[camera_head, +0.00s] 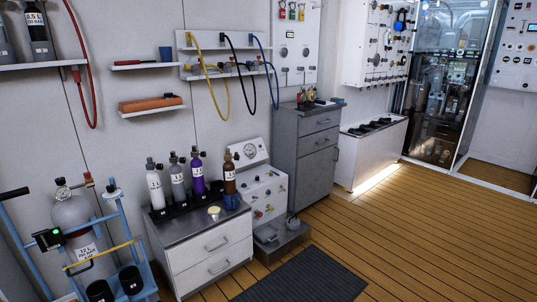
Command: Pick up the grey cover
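No thing that I can surely name as the grey cover shows in the head view. A small pale yellow round piece (214,211) lies on the grey top of the white drawer cabinet (208,258), in front of several upright bottles. The bottles are white (155,186), grey (177,180), purple (197,175) and brown (229,177). My gripper is not in view.
A blue cart (125,247) with a large grey cylinder (75,217) stands at the left. A grey cabinet (306,155) stands behind the panel. Yellow, black and blue hoses hang from the wall. A dark mat (305,279) lies on the open wooden floor (430,235) at right.

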